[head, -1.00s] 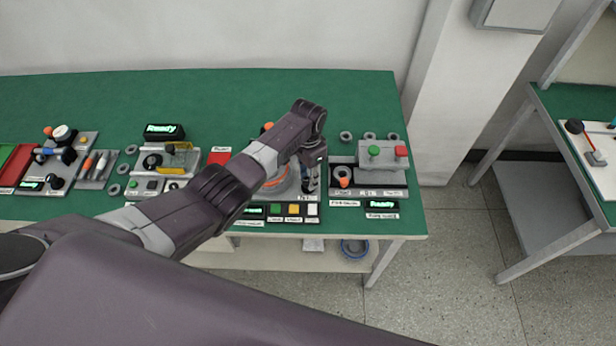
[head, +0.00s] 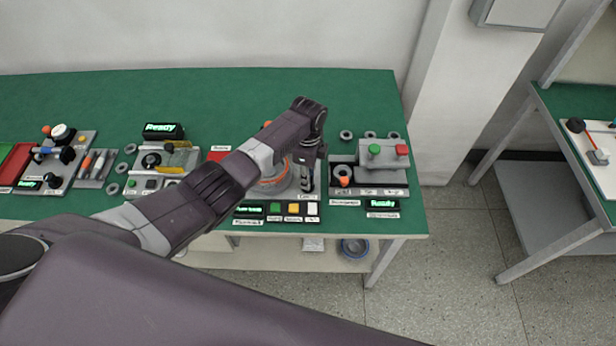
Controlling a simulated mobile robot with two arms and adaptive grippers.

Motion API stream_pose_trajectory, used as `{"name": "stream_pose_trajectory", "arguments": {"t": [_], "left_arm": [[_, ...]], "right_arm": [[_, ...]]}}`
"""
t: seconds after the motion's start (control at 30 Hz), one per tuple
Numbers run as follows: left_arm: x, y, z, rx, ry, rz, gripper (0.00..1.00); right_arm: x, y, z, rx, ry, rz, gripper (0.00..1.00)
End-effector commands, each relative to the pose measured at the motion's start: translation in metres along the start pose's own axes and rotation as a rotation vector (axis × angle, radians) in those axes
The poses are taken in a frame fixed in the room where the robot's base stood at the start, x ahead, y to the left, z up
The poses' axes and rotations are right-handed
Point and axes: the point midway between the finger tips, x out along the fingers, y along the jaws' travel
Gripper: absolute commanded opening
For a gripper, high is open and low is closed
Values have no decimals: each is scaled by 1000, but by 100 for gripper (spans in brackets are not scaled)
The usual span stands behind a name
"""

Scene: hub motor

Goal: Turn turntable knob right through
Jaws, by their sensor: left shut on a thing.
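The turntable station stands near the front right of the green bench, with an orange ring (head: 270,183) on a grey round base partly hidden behind my left arm. My left gripper (head: 306,186) points down at the right side of this turntable. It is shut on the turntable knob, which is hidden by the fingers. My right gripper is not in view.
A panel with green, yellow and white buttons (head: 293,208) lies in front of the turntable. A grey press-like station (head: 382,175) with green and red knobs stands close to its right. More stations fill the bench's left. The back of the green bench (head: 230,95) is clear.

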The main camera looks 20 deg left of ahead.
Motion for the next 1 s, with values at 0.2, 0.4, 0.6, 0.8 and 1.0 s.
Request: {"name": "stream_pose_trajectory", "arguments": {"t": [0.2,0.4,0.6,0.8,1.0], "left_arm": [[0,-1,1,205,-2,-3,1],[0,-2,1,385,-2,-4,1],[0,-2,1,534,-3,-3,1],[-1,-2,1,637,-1,-4,1],[-1,-2,0,693,-2,-4,1]], "right_arm": [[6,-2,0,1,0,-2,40],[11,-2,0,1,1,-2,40],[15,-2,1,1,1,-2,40],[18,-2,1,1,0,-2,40],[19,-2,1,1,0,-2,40]]}}
